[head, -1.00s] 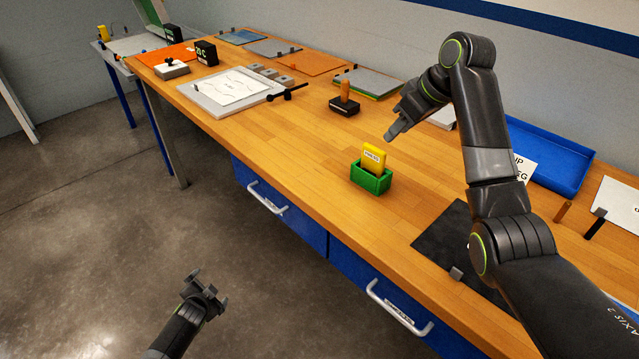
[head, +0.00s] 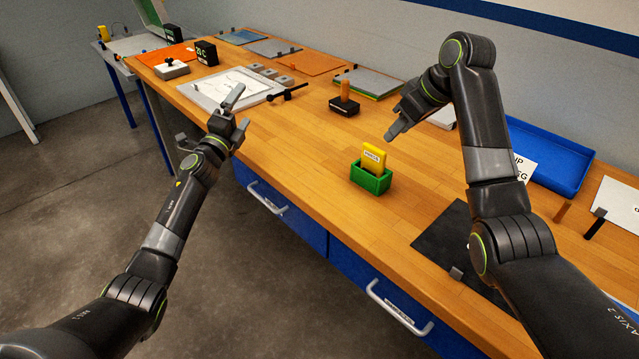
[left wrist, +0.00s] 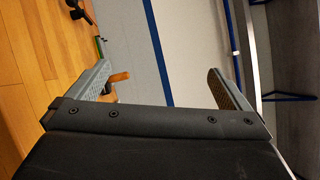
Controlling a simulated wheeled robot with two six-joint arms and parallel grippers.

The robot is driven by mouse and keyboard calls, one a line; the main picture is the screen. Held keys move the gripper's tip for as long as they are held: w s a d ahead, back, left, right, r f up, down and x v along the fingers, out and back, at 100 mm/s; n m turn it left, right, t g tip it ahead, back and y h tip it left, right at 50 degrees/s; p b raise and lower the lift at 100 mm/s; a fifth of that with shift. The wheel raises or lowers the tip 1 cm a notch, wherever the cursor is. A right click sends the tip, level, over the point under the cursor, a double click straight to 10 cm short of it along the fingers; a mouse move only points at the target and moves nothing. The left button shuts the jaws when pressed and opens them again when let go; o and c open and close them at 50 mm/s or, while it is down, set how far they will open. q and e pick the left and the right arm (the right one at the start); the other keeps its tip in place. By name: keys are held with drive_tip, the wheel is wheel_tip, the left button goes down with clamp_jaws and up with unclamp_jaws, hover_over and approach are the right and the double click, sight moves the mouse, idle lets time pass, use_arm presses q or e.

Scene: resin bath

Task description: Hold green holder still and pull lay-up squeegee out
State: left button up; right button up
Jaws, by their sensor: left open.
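The green holder (head: 371,181) stands on the wooden bench, near the middle of the head view. The yellow lay-up squeegee (head: 374,158) stands upright in it, its lower part hidden inside. My left gripper (head: 240,108) is open and empty, to the left of the holder and well apart from it, around the bench's front edge. Its spread fingers also show in the left wrist view (left wrist: 160,86), with nothing between them; holder and squeegee are not visible there. My right gripper (head: 390,134) hangs above the bench behind and right of the squeegee, not touching it; its finger gap is unclear.
A black block with an orange handle (head: 345,101) stands behind the holder. A white sheet on a grey plate (head: 228,88) and a black tool (head: 287,92) lie beyond my left gripper. A dark mat (head: 447,243) and blue tray (head: 551,160) lie right. Bench around the holder is clear.

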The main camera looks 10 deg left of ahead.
use_arm(q)
drive_tip(key=s+d+m+g+h, duration=0.4)
drive_tip(key=s+d+m+h, duration=0.15)
drive_tip(key=d+m, duration=0.55)
drive_tip(key=s+d+m+g+h, duration=0.5)
drive_tip(key=s+d+m, duration=0.25)
drive_tip(key=d, duration=0.45)
drive_tip(key=m+y, duration=0.2)
drive_tip(key=y, duration=0.4)
approach(365, 175)
drive_tip(key=shift+g+y, duration=0.25)
drive_tip(key=shift+g, duration=0.15)
drive_tip(key=x, duration=1.1)
drive_tip(key=shift+w+d+r, duration=0.2)
drive_tip(key=shift+w+r, duration=0.05)
drive_tip(key=shift+w, duration=0.1)
drive_tip(key=c, duration=0.9)
